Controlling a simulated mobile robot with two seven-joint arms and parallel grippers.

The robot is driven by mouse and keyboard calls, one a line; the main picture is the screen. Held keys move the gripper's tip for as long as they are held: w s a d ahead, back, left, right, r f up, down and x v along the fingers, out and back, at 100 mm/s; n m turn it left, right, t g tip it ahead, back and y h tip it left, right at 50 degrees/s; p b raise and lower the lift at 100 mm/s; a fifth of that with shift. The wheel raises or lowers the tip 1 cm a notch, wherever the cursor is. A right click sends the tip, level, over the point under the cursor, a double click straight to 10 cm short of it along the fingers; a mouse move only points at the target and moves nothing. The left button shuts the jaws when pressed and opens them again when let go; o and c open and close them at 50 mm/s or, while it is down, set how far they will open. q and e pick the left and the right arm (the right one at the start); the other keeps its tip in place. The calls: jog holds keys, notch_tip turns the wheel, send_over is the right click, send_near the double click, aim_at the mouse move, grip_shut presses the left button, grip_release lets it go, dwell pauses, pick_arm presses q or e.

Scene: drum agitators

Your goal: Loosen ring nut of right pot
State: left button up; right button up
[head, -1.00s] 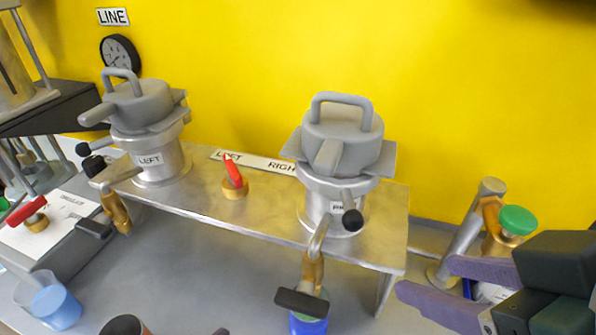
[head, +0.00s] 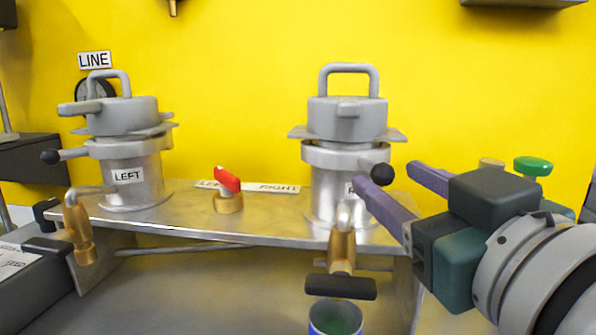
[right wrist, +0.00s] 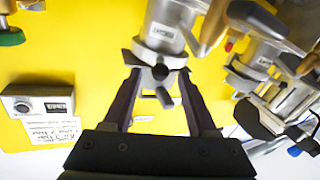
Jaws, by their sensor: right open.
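The right pot (head: 340,190) is a grey metal cylinder standing on a metal bench. Its ring nut (head: 335,155) is a grey collar below the lid, with a handle ending in a black knob (head: 382,174) at the right front. My right gripper (head: 390,178) is open, its purple fingers reaching from the right toward the knob. In the right wrist view, which looks upside down, the knob (right wrist: 160,72) appears between the open fingertips (right wrist: 158,76); contact cannot be told. My left gripper is out of view.
The left pot (head: 130,180) stands on the same bench (head: 270,228). A red-handled valve (head: 228,190) sits between the pots. A brass tap (head: 342,250) with a dark handle hangs in front of the right pot, above a blue container (head: 335,318).

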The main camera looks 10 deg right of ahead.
aim_at(388, 179)
jog(key=shift+w+a, duration=0.2)
jog(key=shift+w, duration=2.05)
grip_shut()
